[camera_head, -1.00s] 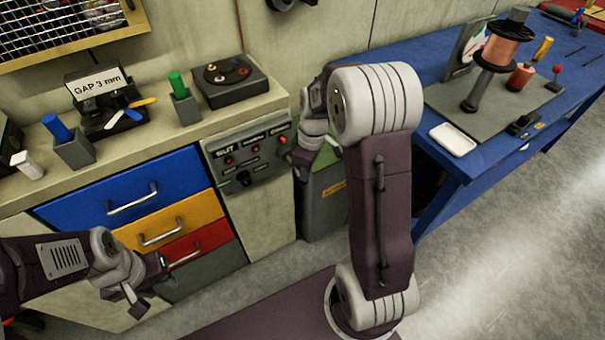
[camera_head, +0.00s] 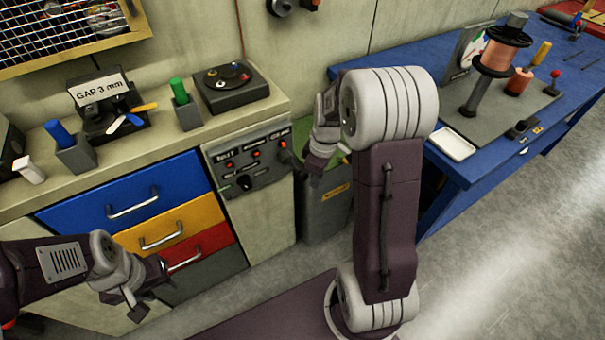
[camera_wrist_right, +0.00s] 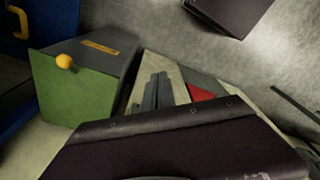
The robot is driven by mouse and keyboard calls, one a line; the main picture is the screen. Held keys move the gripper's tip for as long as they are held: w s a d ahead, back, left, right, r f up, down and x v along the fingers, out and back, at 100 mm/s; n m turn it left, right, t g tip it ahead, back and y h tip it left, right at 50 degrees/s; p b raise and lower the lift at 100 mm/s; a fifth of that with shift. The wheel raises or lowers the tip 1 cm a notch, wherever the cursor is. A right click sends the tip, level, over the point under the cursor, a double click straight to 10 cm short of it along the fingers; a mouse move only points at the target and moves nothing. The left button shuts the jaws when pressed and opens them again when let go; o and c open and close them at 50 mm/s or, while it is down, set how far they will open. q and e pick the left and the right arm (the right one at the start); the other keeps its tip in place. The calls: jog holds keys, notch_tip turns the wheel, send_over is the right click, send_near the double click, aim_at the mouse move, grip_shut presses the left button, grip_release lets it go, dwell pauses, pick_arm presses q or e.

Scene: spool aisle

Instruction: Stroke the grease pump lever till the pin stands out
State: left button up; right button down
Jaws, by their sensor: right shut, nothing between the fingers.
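I cannot pick out the grease pump, its lever or its pin for certain. A grey box with a green top (camera_head: 325,205) and a yellow label stands on the floor between cabinet and bench. The right wrist view shows its green face (camera_wrist_right: 85,100) with a yellow ball knob (camera_wrist_right: 66,61). My right gripper (camera_head: 313,163) points down beside this box, partly hidden by my arm. In the right wrist view its grey fingers (camera_wrist_right: 158,92) are shut and empty, apart from the knob. My left gripper (camera_head: 158,270) hangs before the drawers; its jaws are unclear.
A control panel (camera_head: 250,160) with knobs is on the cabinet front, left of my right gripper. Blue, yellow and red drawers (camera_head: 125,195) are further left. The blue bench (camera_head: 455,175) stands right, with a spool (camera_head: 503,52) on it. Floor at right is clear.

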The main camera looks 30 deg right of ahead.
notch_tip(320, 180, up, 9)
jog(key=p, duration=0.2)
jog(key=shift+s+d+p, duration=0.3)
jog(key=shift+s+d, duration=0.05)
jog(key=shift+s, duration=0.05)
dwell(1.1)
